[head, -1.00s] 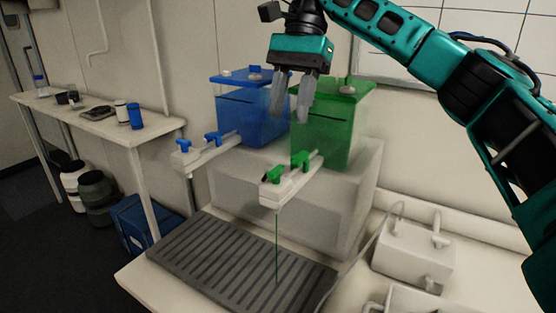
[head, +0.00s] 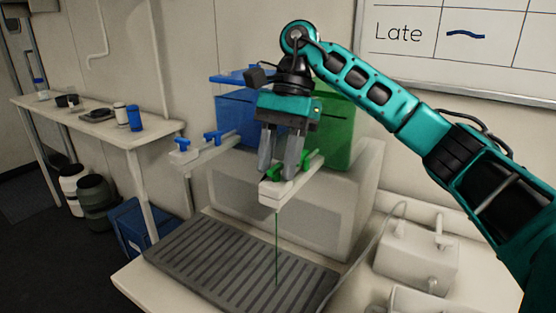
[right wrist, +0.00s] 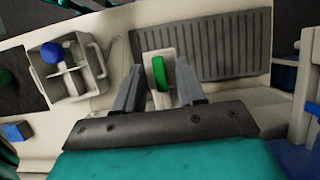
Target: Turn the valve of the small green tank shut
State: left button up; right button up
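The green tank (head: 338,130) stands on a pale block, partly hidden behind my right arm. Its white tap (head: 282,195) juts forward and has green handles (head: 308,160). A thin green stream (head: 277,245) runs from the tap down to the grey slatted drip tray (head: 225,262). My right gripper (head: 279,172) points down over the tap with its fingers apart. In the right wrist view a green handle (right wrist: 159,73) lies between the open fingertips, with a gap on both sides. Contact cannot be told. My left gripper is not in view.
The blue tank (head: 235,112) with its own blue-handled tap (head: 205,150) stands close on the left. A white device (head: 415,252) sits at the right. A side bench (head: 95,125) with bottles is at the far left. A whiteboard hangs behind.

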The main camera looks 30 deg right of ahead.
jog(key=shift+c, duration=0.3)
grip_shut()
